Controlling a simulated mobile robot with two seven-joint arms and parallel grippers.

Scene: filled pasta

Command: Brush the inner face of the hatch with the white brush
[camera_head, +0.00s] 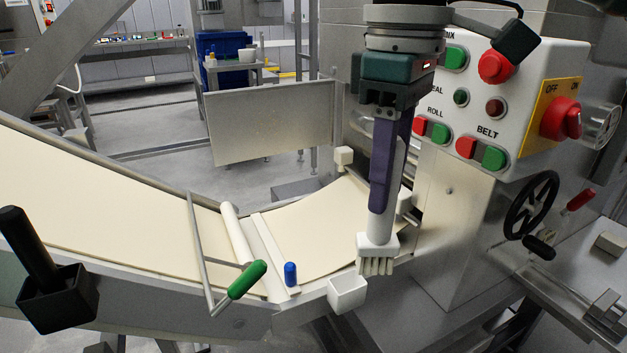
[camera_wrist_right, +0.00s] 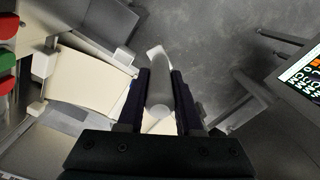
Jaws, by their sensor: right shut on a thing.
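The white brush (camera_head: 378,248) hangs upright in my right gripper (camera_head: 385,190), handle up and pale bristles pointing down. My right gripper is shut on its handle; the brush also shows between the fingers in the right wrist view (camera_wrist_right: 160,95). The bristles are above the machine's front edge, near a small white cup, and it is unclear whether they touch anything. A flat grey metal panel (camera_head: 270,122), which looks like the hatch, stands upright and swung out behind the pasta sheet. The brush is in front and to the right of it, apart from it. My left gripper is not in view.
A control box (camera_head: 470,110) with red and green buttons stands close right of my right gripper. A black handwheel (camera_head: 531,205) is below it. The cream pasta sheet (camera_head: 110,210) runs over the belt. A green-handled lever (camera_head: 247,279) and a white cup (camera_head: 347,293) are at the front.

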